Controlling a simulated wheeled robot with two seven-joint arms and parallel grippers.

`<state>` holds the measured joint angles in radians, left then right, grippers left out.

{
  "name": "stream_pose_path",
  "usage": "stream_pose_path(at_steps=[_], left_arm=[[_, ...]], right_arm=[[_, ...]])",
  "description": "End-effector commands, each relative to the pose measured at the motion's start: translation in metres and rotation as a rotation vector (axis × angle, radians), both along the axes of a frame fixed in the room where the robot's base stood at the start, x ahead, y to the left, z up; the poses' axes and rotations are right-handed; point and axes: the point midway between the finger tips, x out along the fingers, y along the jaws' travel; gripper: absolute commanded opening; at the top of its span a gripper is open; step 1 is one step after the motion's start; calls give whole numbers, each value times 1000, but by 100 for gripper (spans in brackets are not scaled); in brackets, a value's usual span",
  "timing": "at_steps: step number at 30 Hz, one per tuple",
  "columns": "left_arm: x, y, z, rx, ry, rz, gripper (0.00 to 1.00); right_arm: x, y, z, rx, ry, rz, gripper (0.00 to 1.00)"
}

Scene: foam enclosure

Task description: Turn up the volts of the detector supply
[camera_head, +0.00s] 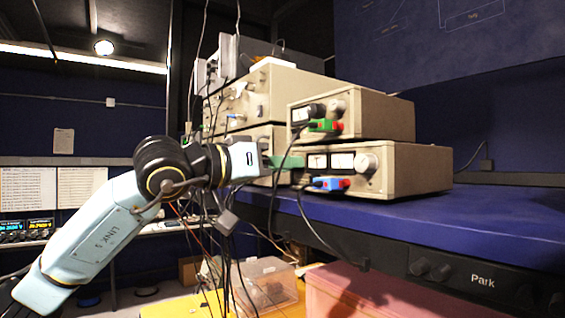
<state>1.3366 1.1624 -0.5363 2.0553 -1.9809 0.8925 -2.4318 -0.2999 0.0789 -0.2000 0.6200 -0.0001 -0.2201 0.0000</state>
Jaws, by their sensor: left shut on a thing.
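Several beige instrument boxes with knobs, meters and leads stand stacked on the blue bench; I cannot tell by any label which is the detector supply. The lower right box (415,168) has two meters and a round knob (366,162). The upper right box (375,116) has a dark meter and a knob (338,107). My left gripper (285,163) reaches in from the left and is at the front of the lower boxes, shut on a small part, likely a knob, which the gripper hides. My right gripper is not in view.
Black cables hang around my left wrist and in front of the boxes. Green plugs (325,125) and blue-red plugs (330,183) stick out of the fronts. The blue bench top (480,208) is clear at right. A clear bin (262,285) stands below.

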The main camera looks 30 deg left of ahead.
Motion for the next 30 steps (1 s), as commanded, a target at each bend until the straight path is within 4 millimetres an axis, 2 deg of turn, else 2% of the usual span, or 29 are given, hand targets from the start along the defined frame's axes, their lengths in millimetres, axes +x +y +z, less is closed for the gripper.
stream_pose_path(at_steps=[20, 21, 26, 30], left_arm=[[0, 0, -2, 62, -21, -1, 0], [0, 0, -2, 62, -21, -1, 24], [0, 0, -1, 61, -22, -1, 45], [0, 0, -1, 61, -23, -1, 45]], right_arm=[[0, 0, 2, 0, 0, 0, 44], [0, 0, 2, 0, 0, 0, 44], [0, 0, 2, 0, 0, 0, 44], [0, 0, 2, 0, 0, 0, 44]])
